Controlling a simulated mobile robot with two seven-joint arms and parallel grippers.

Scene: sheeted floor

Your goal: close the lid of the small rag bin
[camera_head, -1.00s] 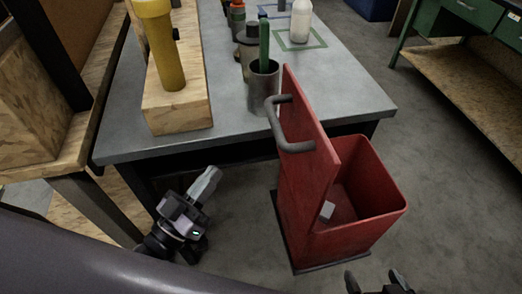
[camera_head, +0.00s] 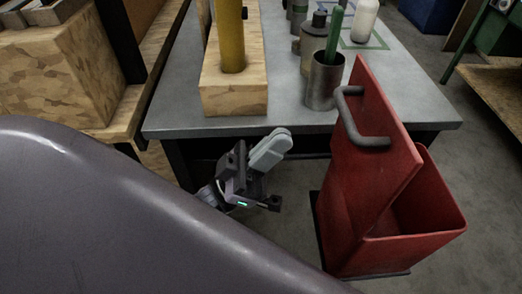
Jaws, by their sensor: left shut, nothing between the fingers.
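The small rag bin (camera_head: 402,250) is a red open-topped box standing on a dark base on the floor at the right. Its red lid (camera_head: 373,110) stands up, open, on the bin's left side. A grey bent handle (camera_head: 352,125) sticks out from the lid's left face. My left gripper (camera_head: 283,140) is shut and empty. It is left of the lid, in front of the table edge, apart from the bin and lower than the handle. My right gripper is out of view.
A grey table (camera_head: 300,124) stands behind the bin. On it are a wooden block (camera_head: 235,100) with a yellow cylinder (camera_head: 232,40), a metal cup (camera_head: 323,85) with a green tool, and several bottles. A wooden shelf unit (camera_head: 70,70) is at the left.

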